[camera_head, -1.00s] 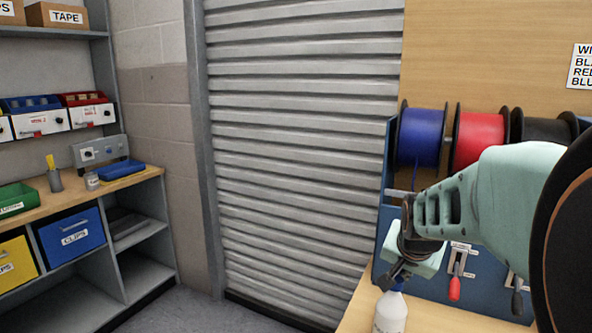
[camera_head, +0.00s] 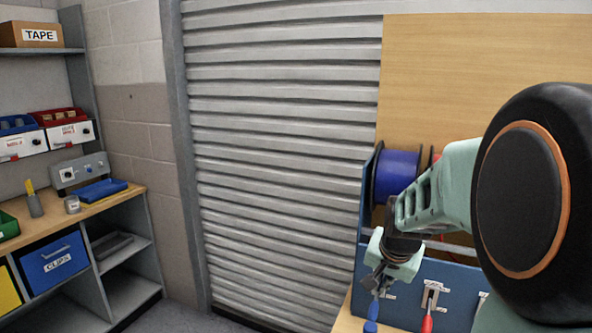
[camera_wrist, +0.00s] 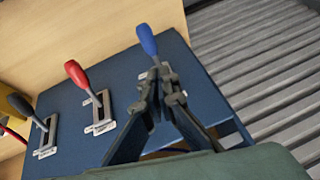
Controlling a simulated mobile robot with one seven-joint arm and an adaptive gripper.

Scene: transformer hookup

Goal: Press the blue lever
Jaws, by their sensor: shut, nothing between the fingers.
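The blue lever (camera_wrist: 147,39) stands out from a blue panel (camera_wrist: 118,75), its handle showing beyond my fingertips in the wrist view. In the head view its blue handle (camera_head: 374,308) shows just below my gripper (camera_head: 378,286). My gripper is shut and empty. In the wrist view its fingertips (camera_wrist: 160,82) overlap the lever's lower stem and mounting plate, hiding part of them. I cannot tell whether they touch the lever.
The red lever (camera_wrist: 76,73) and black lever (camera_wrist: 19,103) stand beside it on the panel. A blue wire spool (camera_head: 397,176) hangs above. A grey shutter (camera_head: 285,150) is left of the panel.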

